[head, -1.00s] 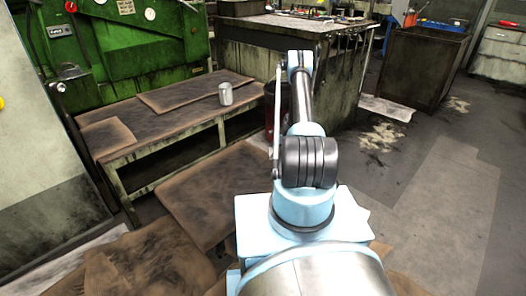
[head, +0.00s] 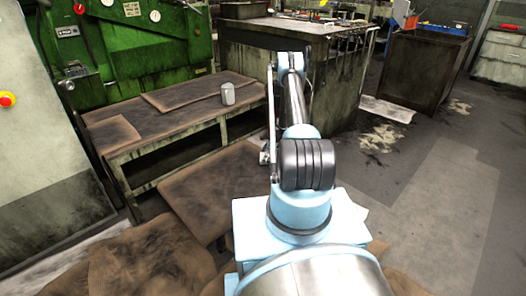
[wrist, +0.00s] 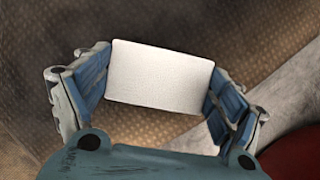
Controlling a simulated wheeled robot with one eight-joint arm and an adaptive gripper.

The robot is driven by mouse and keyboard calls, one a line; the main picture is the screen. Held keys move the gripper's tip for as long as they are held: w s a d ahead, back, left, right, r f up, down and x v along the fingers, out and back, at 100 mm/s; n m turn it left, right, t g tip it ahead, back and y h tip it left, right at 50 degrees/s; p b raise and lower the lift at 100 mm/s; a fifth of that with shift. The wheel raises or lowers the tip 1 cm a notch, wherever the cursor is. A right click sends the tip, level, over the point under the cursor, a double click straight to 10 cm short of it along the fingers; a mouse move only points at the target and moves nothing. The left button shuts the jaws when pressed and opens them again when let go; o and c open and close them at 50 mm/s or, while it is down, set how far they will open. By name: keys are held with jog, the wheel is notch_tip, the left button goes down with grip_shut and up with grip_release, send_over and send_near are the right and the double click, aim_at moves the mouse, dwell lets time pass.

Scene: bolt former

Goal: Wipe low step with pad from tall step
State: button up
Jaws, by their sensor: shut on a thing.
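A white rectangular pad (wrist: 158,78) is held between the two blue-lined fingers of my gripper (wrist: 155,88) in the wrist view. A brown, textured surface lies behind the pad; the gap to it cannot be told. In the head view, the tall step (head: 118,158) is a bench topped with stained brown sheets, in front of the green machine. The low step (head: 210,185) is a lower brown platform in front of it. My arm runs forward to the right of both steps. It hides most of my gripper there, and I cannot make out the pad.
A grey can (head: 228,94) stands on the tall step. A red, rounded thing (wrist: 293,157) shows at the lower right of the wrist view. A dark workbench (head: 335,85) with tools stands beyond my arm. The floor at the right is open.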

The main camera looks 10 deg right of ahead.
jog(key=shift+s+a, duration=0.2)
jog(key=shift+a, duration=0.15)
jog(key=shift+s+a+r, duration=0.15)
jog(key=shift+r, duration=3.7)
jog(key=shift+r, duration=0.1)
